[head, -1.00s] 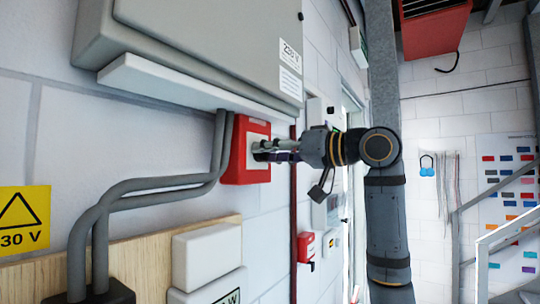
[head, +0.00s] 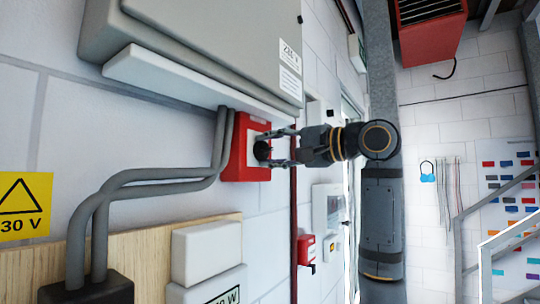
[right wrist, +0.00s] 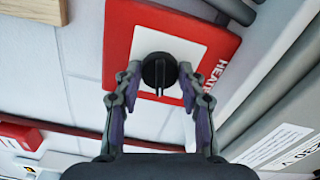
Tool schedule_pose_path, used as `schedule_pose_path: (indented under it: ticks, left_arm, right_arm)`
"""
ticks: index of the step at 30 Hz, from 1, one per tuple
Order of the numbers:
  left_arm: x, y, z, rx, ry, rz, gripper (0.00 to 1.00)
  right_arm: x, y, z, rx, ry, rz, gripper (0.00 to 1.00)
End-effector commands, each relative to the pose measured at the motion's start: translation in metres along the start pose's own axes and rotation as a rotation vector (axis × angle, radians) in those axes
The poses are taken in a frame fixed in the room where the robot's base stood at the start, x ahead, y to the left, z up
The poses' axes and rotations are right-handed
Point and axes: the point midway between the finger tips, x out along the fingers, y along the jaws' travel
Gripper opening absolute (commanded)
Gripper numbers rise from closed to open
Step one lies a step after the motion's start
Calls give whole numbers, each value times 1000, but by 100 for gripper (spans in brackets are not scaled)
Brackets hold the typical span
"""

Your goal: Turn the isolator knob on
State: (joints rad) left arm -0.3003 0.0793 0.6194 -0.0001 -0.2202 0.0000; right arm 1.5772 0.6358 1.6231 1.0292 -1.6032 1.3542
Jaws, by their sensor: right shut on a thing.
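The isolator is a red box (head: 240,172) with a white plate on the wall, under a grey cabinet. Its round black knob (head: 261,150) faces right in the head view. In the right wrist view the knob (right wrist: 158,72) sits on the white plate, with its raised grip pointing down the picture. My right gripper (head: 270,148) is at the box, its two fingers on either side of the knob. The right wrist view shows the fingertips (right wrist: 160,78) closed against the knob's sides. Lettering starting "HEAT" shows on the box's edge. My left gripper is not in view.
The grey cabinet (head: 215,40) and its white ledge (head: 185,75) are just above the isolator. Grey conduits (head: 150,185) run down beside it. White boxes (head: 207,252) sit below on a wooden board. A smaller red box (head: 306,249) is lower right.

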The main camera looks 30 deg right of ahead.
Motion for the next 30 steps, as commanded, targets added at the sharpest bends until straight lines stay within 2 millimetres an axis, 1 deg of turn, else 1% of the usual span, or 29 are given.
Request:
schedule_pose_path:
  ticks: [1, 6, 12, 21, 30]
  left_arm:
    - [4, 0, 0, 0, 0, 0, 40]
    - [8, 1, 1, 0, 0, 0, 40]
    - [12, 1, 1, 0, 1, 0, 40]
    - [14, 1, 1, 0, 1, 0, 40]
    - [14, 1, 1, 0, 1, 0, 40]
  right_arm:
    - [0, 1, 0, 34, 1, -1, 9]
    - [0, 1, 0, 153, 1, -1, 9]
    - [0, 1, 0, 249, 1, 0, 9]
    - [0, 0, 0, 312, 1, 1, 9]
    - [0, 0, 0, 317, 1, 2, 9]
